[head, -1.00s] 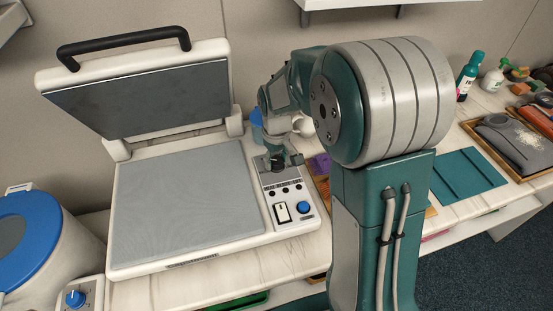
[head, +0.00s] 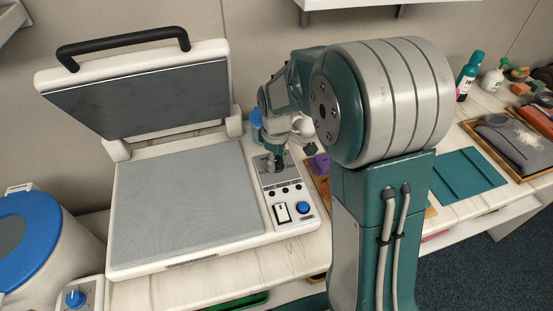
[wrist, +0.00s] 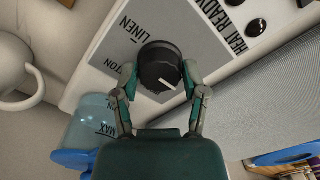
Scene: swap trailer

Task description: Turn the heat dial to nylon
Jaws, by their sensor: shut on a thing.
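The heat dial (wrist: 158,60) is a round black knob with a white pointer line, on the grey label plate (wrist: 105,52) of the press. In the wrist view, the pointer aims to the lower right, away from the LINEN label (wrist: 128,29). A label ending in TON (wrist: 107,66) is partly covered by a finger. No nylon label is readable. My gripper (wrist: 159,72) is shut on the dial, one finger on each side. In the head view, my gripper (head: 275,165) is at the far end of the control panel and hides most of the dial.
The heat press (head: 185,205) stands open, its lid (head: 140,90) raised at the left. A white rocker switch (head: 282,212) and a blue button (head: 304,208) sit nearer on the panel. A blue-capped clear container (wrist: 90,125) and a white mug (wrist: 15,70) stand beside the panel.

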